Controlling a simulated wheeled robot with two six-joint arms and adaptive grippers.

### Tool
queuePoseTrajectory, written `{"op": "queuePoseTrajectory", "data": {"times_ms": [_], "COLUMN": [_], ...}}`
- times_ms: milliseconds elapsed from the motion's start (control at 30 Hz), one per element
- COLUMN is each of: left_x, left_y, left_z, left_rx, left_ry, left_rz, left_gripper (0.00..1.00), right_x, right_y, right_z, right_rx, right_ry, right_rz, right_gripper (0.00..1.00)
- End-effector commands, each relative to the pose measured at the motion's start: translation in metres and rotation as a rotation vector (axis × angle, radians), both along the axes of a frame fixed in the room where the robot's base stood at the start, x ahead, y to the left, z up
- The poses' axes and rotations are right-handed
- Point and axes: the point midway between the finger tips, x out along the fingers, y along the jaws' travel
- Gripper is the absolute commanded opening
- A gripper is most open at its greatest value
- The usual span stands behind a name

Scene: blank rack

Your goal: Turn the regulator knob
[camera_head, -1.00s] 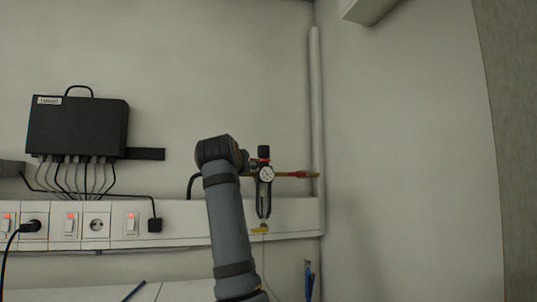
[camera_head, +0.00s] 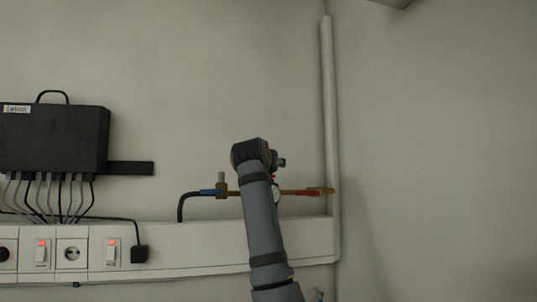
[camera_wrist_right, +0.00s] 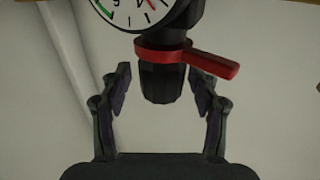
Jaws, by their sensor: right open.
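The regulator's black knob (camera_wrist_right: 160,82) hangs from a red ring with a side lever (camera_wrist_right: 213,65) in the right wrist view. The round white gauge (camera_wrist_right: 140,12) is partly cut off at the top. My right gripper (camera_wrist_right: 162,90) is open, with one finger on each side of the knob and a visible gap on both sides. In the head view my right arm covers most of the regulator; only a bit of the gauge (camera_head: 276,194) shows beside it. My left gripper is not in view.
A brass pipe (camera_head: 299,192) with blue and red sections runs along the wall behind my arm. A vertical white pipe (camera_head: 330,130) stands at the right. A black box with cables (camera_head: 52,138) and a socket strip (camera_head: 190,247) are at the left. The upper wall is clear.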

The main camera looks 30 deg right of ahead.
Motion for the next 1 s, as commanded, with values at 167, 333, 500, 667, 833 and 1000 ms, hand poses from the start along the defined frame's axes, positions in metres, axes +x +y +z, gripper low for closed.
{"op": "queuePoseTrajectory", "data": {"times_ms": [167, 333, 500, 667, 833, 1000], "left_x": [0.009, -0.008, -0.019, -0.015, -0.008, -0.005], "left_y": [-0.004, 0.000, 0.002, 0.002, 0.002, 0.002], "left_z": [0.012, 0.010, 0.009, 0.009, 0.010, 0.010], "left_rx": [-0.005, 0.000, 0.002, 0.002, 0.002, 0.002], "left_ry": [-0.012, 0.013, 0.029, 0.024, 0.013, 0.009], "left_rz": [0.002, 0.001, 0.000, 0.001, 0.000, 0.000], "left_gripper": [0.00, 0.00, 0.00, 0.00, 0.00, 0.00], "right_x": [0.012, 0.013, 0.013, 0.013, 0.013, 0.014], "right_y": [-0.008, -0.009, -0.009, -0.009, -0.008, -0.008], "right_z": [0.001, -0.001, -0.001, -0.001, 0.000, -0.001], "right_rx": [0.001, 0.000, 0.000, 0.000, 0.000, 0.002], "right_ry": [-0.001, -0.001, -0.001, -0.001, -0.001, 0.003], "right_rz": [0.002, 0.002, 0.002, 0.002, 0.002, -0.039], "right_gripper": [0.62, 0.62, 0.51, 0.29, 0.06, 0.06]}}
